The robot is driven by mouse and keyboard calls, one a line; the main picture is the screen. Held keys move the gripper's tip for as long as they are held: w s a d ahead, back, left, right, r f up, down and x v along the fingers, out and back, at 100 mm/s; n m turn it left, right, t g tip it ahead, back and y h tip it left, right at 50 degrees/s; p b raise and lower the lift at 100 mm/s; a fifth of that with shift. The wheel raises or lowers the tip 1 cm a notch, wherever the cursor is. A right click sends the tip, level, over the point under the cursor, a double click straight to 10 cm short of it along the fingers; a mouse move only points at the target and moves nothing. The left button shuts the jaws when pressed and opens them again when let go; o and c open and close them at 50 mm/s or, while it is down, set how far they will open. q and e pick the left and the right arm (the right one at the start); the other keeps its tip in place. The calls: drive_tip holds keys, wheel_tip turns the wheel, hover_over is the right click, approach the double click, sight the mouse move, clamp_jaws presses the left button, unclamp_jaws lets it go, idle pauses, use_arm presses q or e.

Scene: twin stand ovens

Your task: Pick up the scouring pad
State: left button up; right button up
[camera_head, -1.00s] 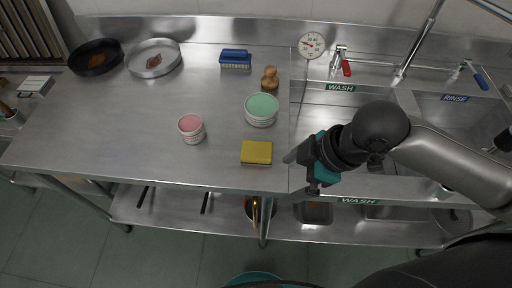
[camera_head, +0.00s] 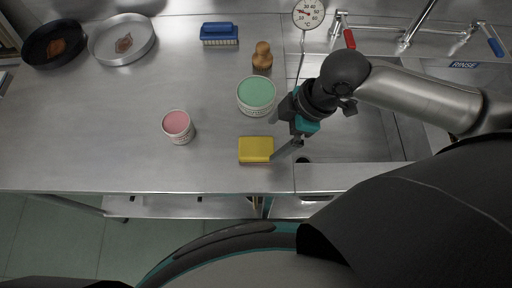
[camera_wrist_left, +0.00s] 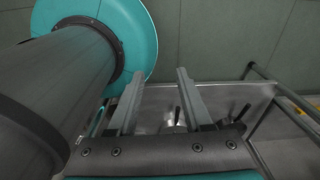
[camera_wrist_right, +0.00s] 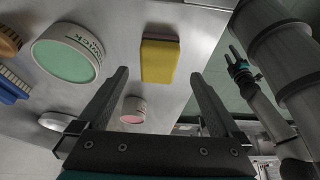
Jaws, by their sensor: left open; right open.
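The scouring pad (camera_head: 256,149) is a yellow block lying on the steel counter near its front edge. It also shows in the right wrist view (camera_wrist_right: 158,58), yellow with a darker layer along one side, beyond and between my right fingers. My right gripper (camera_head: 285,146) is open and empty, just right of the pad in the head view; I cannot tell whether a finger touches it. The right fingers also show in the right wrist view (camera_wrist_right: 160,88). My left gripper (camera_wrist_left: 160,85) is open and empty in the left wrist view, low by the stand's lower shelf.
A green-topped tub (camera_head: 256,95) and a wooden brush (camera_head: 262,58) stand behind the pad. A pink-topped tub (camera_head: 178,126) stands to its left. A blue brush (camera_head: 219,34) and two pans (camera_head: 122,39) are farther back. The sink (camera_head: 385,135) is right.

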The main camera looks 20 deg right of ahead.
sight(264, 147)
drive_tip(key=shift+x, duration=0.8)
drive_tip(key=shift+a+f, duration=0.1)
drive_tip(key=shift+f, duration=0.15)
drive_tip(key=b+x, duration=0.1)
drive_tip(key=x, duration=0.4)
drive_tip(key=shift+w+f, duration=0.1)
drive_tip(key=shift+f, duration=0.15)
use_arm(q)
drive_tip(key=shift+w+f, duration=0.65)
drive_tip(key=shift+w, duration=0.35)
drive_tip(key=shift+s, duration=0.1)
use_arm(e)
drive_tip(key=shift+c, duration=0.9)
drive_tip(key=c, duration=1.2)
use_arm(q)
wheel_tip(264, 147, up, 4)
drive_tip(key=p, duration=0.4)
drive_tip(key=shift+r, duration=0.2)
use_arm(e)
wheel_tip(264, 147, up, 20)
drive_tip(key=shift+r, duration=0.1)
